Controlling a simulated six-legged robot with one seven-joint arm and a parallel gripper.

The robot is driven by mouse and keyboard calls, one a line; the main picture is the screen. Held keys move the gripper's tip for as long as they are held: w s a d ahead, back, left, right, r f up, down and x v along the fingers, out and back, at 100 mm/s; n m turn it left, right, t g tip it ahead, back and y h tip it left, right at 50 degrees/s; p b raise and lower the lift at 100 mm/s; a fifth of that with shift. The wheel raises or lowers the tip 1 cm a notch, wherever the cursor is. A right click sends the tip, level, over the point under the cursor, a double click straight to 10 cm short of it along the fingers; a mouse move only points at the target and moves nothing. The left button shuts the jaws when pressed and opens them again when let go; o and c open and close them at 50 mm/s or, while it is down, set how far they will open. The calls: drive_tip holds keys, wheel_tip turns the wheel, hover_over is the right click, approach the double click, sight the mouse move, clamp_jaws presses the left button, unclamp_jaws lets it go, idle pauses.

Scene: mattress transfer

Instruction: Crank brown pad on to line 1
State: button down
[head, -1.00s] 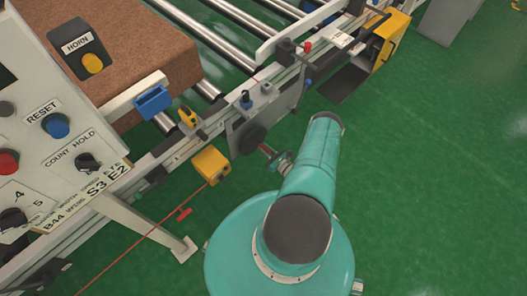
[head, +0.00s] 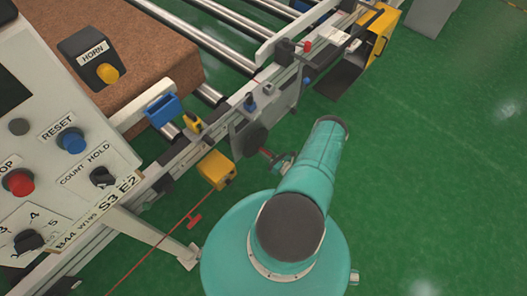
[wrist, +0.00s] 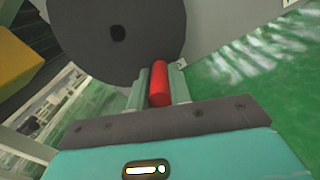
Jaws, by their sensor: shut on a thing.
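The brown pad (head: 135,50) lies on the roller conveyor at the upper left in the head view, partly hidden by the control panel. The dark round crank disc (head: 256,139) is on the conveyor's near side. It fills the upper part of the wrist view (wrist: 100,35). My gripper (wrist: 158,84) is shut on the red crank handle (wrist: 159,78), with one finger on each side of it. In the head view my gripper (head: 273,158) is small, close beside the disc. I cannot make out which mark is line 1.
The control panel (head: 60,150) with buttons and knobs stands at the left. Metal rollers (head: 215,35) are bare to the right of the pad. A yellow box (head: 216,169) and a yellow-framed unit (head: 385,35) sit along the conveyor side. The green floor (head: 440,170) is clear at right.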

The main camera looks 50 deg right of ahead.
drive_tip(key=shift+a+f+m, duration=0.1)
drive_tip(key=shift+a+m, duration=0.1)
drive_tip(key=shift+m, duration=0.3)
drive_tip(key=shift+a, duration=0.15)
